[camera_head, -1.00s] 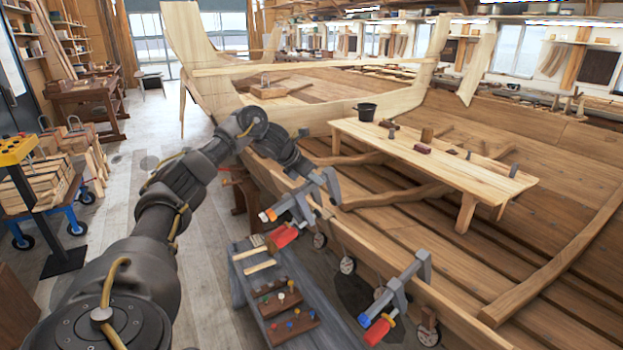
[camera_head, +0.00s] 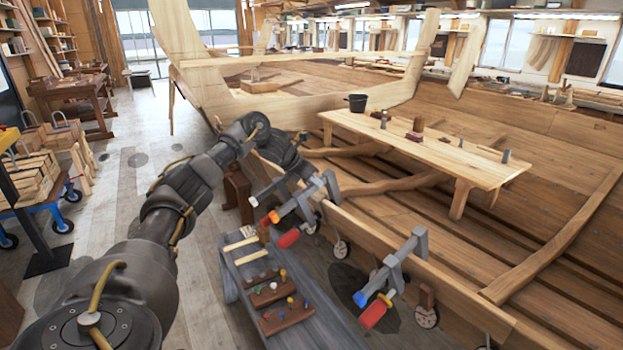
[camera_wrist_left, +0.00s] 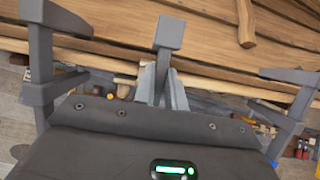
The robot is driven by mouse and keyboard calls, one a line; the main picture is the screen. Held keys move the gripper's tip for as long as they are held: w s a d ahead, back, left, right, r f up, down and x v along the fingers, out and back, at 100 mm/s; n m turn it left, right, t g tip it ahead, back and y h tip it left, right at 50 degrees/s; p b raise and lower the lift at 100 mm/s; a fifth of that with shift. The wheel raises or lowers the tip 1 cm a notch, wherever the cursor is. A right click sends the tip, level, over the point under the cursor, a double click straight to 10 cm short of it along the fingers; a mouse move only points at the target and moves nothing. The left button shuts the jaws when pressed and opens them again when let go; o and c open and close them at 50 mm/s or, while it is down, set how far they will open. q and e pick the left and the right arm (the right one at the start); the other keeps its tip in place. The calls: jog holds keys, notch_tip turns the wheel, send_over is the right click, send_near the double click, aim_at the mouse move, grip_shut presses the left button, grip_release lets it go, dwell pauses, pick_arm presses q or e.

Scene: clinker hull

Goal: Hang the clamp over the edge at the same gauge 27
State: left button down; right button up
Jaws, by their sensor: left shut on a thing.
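My left gripper (camera_wrist_left: 163,88) is shut on a grey clamp (camera_wrist_left: 168,35), held upright at the hull's top edge. In the head view this clamp (camera_head: 327,186) has an orange end and a red handle (camera_head: 288,238); my arm and gripper (camera_head: 288,188) partly cover it. Its upper jaw overlaps the planks, but I cannot tell whether it touches the edge. A second clamp (camera_head: 392,270), with blue end and red handle, hangs on the edge nearer me. In the wrist view, clamps stand left (camera_wrist_left: 40,60) and right (camera_wrist_left: 292,100). Round gauges (camera_head: 426,315) line the hull side; their numbers are unreadable. My right gripper is out of view.
A grey bench (camera_head: 300,312) with wooden blocks and coloured pegs stands outside the hull below the clamps. A trolley of timber (camera_head: 45,185) stands left on open floor.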

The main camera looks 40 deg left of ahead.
pick_arm(q)
jog(key=shift+w+d+f+b, duration=0.1)
jog(key=shift+w+f+b, duration=0.1)
jog(key=shift+f, duration=0.45)
jog(key=shift+w+f+b, duration=0.1)
jog(key=shift+w+f, duration=0.1)
jog(key=shift+f, duration=0.45)
jog(key=shift+s+f, duration=0.1)
jog(key=shift+f, duration=0.15)
jog(key=c, duration=1.4)
grip_release()
jog(key=shift+r, duration=0.1)
jog(key=shift+o, duration=0.2)
jog(key=b+v, duration=0.2)
jog(key=v, duration=0.9)
